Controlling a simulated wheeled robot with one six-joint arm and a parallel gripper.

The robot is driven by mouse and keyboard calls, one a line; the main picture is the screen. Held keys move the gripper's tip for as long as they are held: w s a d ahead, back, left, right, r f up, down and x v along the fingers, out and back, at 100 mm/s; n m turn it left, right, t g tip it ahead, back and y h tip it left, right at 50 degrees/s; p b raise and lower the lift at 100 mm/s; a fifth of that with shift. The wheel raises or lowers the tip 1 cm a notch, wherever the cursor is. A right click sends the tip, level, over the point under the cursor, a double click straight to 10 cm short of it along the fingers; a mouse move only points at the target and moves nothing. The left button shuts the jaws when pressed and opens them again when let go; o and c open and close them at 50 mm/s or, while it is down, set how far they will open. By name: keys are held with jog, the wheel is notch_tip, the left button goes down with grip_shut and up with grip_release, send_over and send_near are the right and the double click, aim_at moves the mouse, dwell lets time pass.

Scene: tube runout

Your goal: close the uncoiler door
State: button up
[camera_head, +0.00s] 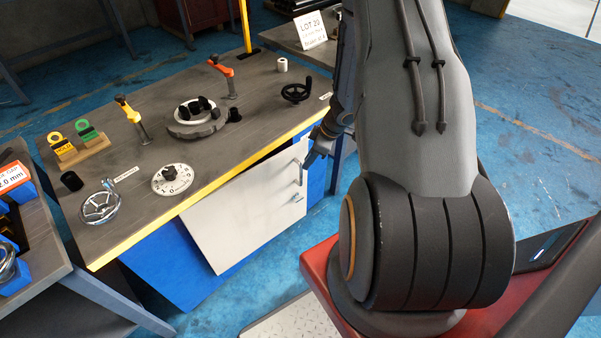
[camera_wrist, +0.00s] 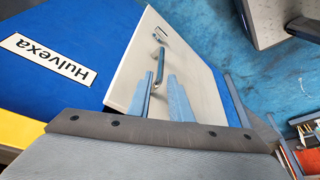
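The uncoiler door (camera_head: 240,220) is a pale grey panel on the front of a blue cabinet under the workbench. It stands ajar, with a dark gap between its top edge and the bench's yellow edge, wider toward the right. A bar handle (camera_head: 299,174) is near its right edge. My gripper (camera_head: 311,160) is close to the handle, partly hidden by my arm. In the wrist view the door (camera_wrist: 205,75) fills the middle, and my two blue fingers (camera_wrist: 162,78) are apart, with the lower end of the handle (camera_wrist: 159,60) between their tips. Contact cannot be told.
The workbench (camera_head: 150,205) carries handwheels, a dial, clamps and a round chuck. A side bench (camera_head: 35,235) with blue bins stands at the left. A table with a LOT 20 sign (camera_head: 309,28) is behind. Blue floor (camera_head: 545,140) is open at the right.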

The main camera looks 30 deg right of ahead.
send_over(301, 183)
jog(key=shift+w+d+f+p, duration=0.1)
jog(key=shift+w+f+p, duration=0.05)
jog(key=shift+f, duration=1.7)
jog(key=shift+w+d+f+p, duration=0.1)
jog(key=shift+w+f+p, duration=0.05)
jog(key=shift+f, duration=1.7)
jog(key=shift+c, duration=0.2)
grip_shut()
